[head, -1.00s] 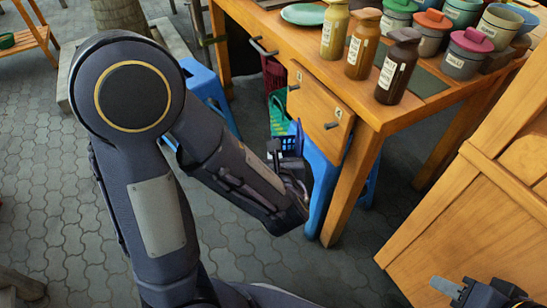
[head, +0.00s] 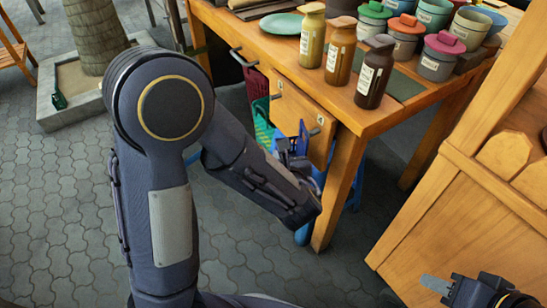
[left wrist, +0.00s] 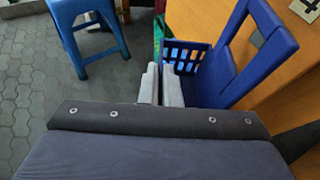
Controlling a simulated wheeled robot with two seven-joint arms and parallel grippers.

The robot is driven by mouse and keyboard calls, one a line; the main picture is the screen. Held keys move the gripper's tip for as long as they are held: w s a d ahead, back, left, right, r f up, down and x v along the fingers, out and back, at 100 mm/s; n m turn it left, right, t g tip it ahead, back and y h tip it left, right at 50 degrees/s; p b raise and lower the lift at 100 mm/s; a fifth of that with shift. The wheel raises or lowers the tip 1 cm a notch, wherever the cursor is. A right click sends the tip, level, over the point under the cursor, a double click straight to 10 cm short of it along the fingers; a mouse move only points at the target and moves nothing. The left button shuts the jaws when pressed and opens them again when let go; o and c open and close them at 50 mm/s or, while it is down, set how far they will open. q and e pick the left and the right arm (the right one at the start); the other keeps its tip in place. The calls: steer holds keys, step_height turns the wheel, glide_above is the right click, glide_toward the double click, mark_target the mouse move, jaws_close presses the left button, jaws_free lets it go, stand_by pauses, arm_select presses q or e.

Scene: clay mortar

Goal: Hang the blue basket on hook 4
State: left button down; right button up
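The blue basket (head: 302,138) is at the front of the wooden table, close to hook 4 (head: 314,132). In the left wrist view the basket (left wrist: 262,38) shows a tall handle frame and slotted side. My left gripper (head: 298,160) is shut on the basket's edge; its two grey fingers (left wrist: 162,86) are close together there. The number 4 label (left wrist: 304,10) shows beyond the handle in the wrist view, but the hook is not visible there. I cannot tell whether the handle touches the hook. Only part of my right gripper (head: 440,286) shows at bottom right.
A red basket (head: 258,84) and a green basket (head: 263,127) hang left of hook 4. Bottles (head: 375,72) and lidded jars (head: 440,56) stand on the table. A blue stool (left wrist: 82,28) is nearby. A wooden cabinet (head: 440,205) stands at right.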

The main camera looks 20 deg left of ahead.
mark_target(293, 145)
arm_select(q)
steer(key=shift+w+d+f, duration=0.1)
steer(key=shift+w+d, duration=0.85)
steer(key=shift+w, duration=0.2)
steer(key=shift+w+d+f+b, duration=0.3)
steer(key=shift+d, duration=0.15)
steer(key=shift+w+d, duration=0.1)
steer(key=shift+d, duration=0.05)
steer(key=c, duration=1.5)
jaws_free()
steer(key=shift+w+d+f, duration=0.1)
steer(key=shift+w+d, duration=0.1)
steer(key=shift+c, duration=0.2)
steer(key=shift+a, duration=0.2)
